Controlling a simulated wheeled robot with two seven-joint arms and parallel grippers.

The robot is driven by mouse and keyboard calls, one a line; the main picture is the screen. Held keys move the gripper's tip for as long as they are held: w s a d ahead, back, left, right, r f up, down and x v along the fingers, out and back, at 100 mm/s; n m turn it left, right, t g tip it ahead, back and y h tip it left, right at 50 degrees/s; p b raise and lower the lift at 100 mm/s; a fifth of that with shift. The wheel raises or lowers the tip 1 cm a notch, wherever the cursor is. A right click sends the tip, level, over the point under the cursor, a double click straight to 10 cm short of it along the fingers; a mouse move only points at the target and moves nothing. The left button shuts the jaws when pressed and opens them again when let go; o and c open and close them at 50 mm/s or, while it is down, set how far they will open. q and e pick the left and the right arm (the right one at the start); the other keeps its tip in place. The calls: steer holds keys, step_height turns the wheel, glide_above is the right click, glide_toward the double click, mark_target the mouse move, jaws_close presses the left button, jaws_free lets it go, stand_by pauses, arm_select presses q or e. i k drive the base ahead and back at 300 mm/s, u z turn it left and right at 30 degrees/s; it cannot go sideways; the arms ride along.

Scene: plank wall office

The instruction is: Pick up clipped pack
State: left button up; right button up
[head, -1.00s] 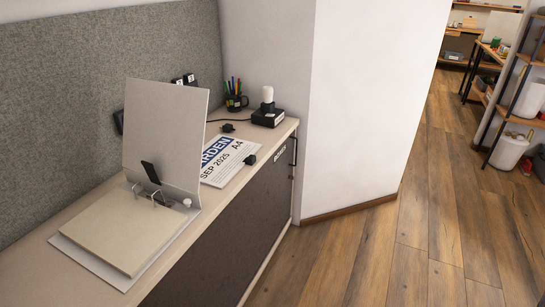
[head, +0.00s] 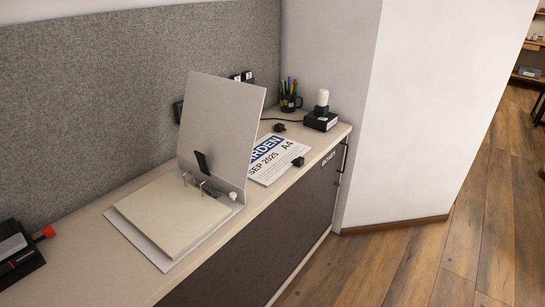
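A flat white paper pack (head: 270,166) printed with "SEP 2025 A4" lies on the counter, behind and right of an open binder. A black clip (head: 298,161) sits at its right edge. Another black piece (head: 279,127) is at or near its far end; I cannot tell if it grips the pack. The grey binder (head: 222,120) stands with its cover raised and hides the pack's left part. A thick cream paper stack (head: 165,212) lies in it, with a black clip-like piece (head: 202,163) by the rings. Neither of my grippers is in view.
The counter (head: 85,240) runs along a grey felt panel (head: 100,90). A pen mug (head: 290,102) and a black box with a white-topped item (head: 320,120) stand at the far end, by a white wall. A black device (head: 18,262) is lower left. Wooden floor (head: 430,270) is open at right.

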mark_target(274, 154)
steer(key=k, duration=0.35)
steer(key=u, duration=0.65)
steer(key=i, duration=0.3)
steer(key=z, duration=2.15)
steer(key=i, duration=1.25)
